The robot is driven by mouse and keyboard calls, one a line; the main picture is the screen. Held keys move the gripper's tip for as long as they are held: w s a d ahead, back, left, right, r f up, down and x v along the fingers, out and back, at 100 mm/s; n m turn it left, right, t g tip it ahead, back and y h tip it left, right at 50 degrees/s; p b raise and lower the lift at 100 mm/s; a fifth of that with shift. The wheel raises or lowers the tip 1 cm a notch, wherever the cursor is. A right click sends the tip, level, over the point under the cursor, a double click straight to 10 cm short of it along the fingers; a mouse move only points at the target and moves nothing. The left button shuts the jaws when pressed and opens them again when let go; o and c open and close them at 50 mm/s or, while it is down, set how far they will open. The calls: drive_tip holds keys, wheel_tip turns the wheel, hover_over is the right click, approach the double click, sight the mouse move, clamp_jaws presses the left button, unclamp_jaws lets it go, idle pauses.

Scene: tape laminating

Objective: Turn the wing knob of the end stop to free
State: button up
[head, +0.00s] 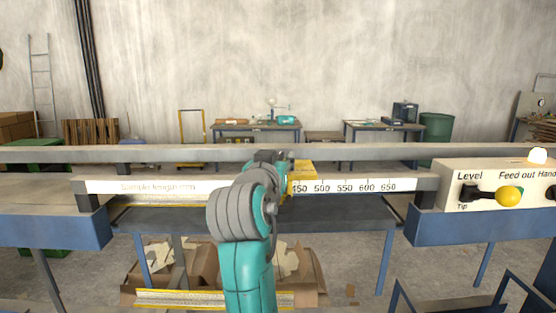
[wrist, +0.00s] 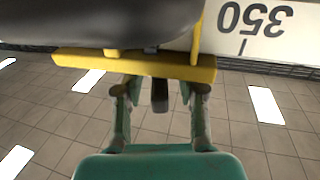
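The yellow end stop (head: 302,172) sits on the white sample-length scale (head: 350,186) in the head view, partly hidden by my arm. In the wrist view its yellow bar (wrist: 80,61) crosses the upper middle, beside an upside-down 350 mark. A small dark part, which looks like the wing knob (wrist: 160,97), sticks out below the bar. My gripper (wrist: 160,90) is open, with one finger on each side of the knob and visible gaps between. The fingertips reach close to the bar; whether they touch it is unclear. The head view hides the knob.
A control box (head: 480,185) with a yellow-knobbed lever (head: 509,196) stands right of the scale. A grey rail (head: 380,152) runs behind the scale. A cardboard box (head: 195,270) lies below the bench. A large dark rounded body (wrist: 90,22) fills the wrist view's upper left.

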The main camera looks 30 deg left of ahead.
drive_tip(key=shift+w, duration=0.15)
clamp_jaws()
drive_tip(key=shift+y, duration=0.3)
drive_tip(key=shift+d+n+g+y, duration=0.1)
drive_tip(key=shift+n+g+y, duration=0.2)
drive_tip(key=shift+n+y, duration=0.3)
drive_tip(key=shift+n+g+y, duration=0.7)
drive_tip(key=shift+n+y, duration=0.2)
drive_tip(key=shift+y, duration=0.4)
